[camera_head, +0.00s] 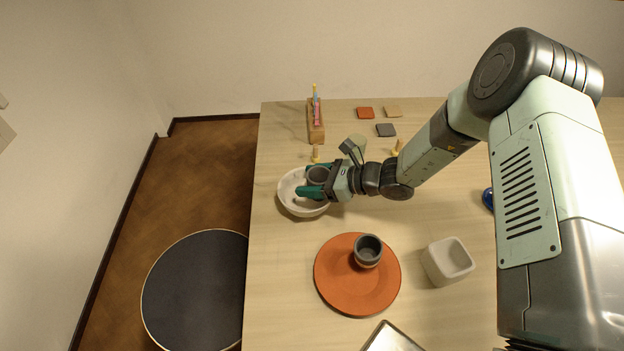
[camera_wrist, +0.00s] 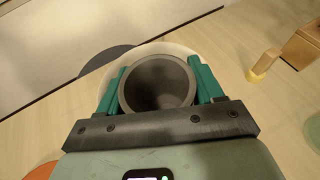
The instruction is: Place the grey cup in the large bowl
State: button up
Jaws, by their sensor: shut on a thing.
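The large bowl (camera_head: 289,194) is pale and round and stands near the table's left edge. My gripper (camera_head: 315,182) is over it, with its green fingers shut on a grey cup (camera_head: 318,174). In the wrist view the grey cup (camera_wrist: 158,84) is upright between the two fingers (camera_wrist: 158,88), mouth up. The bowl's pale rim (camera_wrist: 172,47) shows behind and around it. I cannot tell whether the cup's base touches the bowl's inside. Another dark grey cup (camera_head: 368,249) stands on the round orange plate (camera_head: 345,290).
A white square dish (camera_head: 447,262) stands right of the plate. A wooden block with sticks (camera_head: 315,122) and several small tiles (camera_head: 385,130) lie at the back. A blue object (camera_head: 487,198) is partly hidden by my arm. A metal-edged tray (camera_head: 391,338) is at the front.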

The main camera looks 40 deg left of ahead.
jog(key=shift+f, duration=0.1)
jog(key=shift+f, duration=0.25)
jog(key=o, duration=0.9)
jog(key=shift+c, duration=0.2)
jog(key=shift+r, duration=0.25)
jog(key=v, duration=1.2)
jog(key=shift+w+r, duration=0.1)
